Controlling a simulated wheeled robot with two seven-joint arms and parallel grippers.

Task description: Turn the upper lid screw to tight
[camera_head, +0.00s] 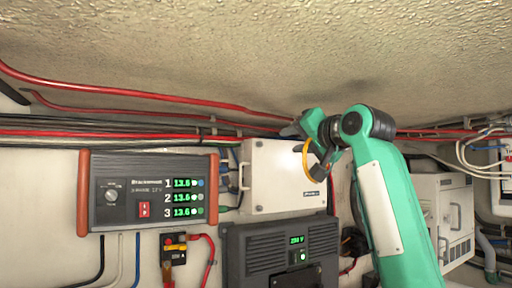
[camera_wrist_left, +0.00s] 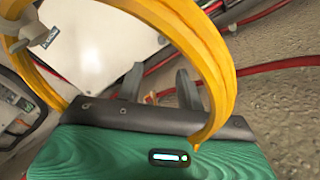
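A white box with a closed lid (camera_head: 285,180) is mounted on the wall in the middle of the head view; part of it also shows in the left wrist view (camera_wrist_left: 98,45). A small dark spot at its upper left corner (camera_head: 258,143) looks like a lid screw, but its turn position is too small to read. My left gripper (camera_head: 289,130) is at the box's top edge, right of that spot. In the wrist view its two grey fingers (camera_wrist_left: 158,92) stand apart with nothing clearly held. My arm hides the box's upper right corner. My right gripper is out of view.
A grey panel with green digits (camera_head: 150,190) is left of the box, and a dark unit (camera_head: 280,250) is below it. Red cables (camera_head: 130,92) run along the wall above. A yellow band (camera_wrist_left: 218,75) curves across the wrist view. The ceiling is close above.

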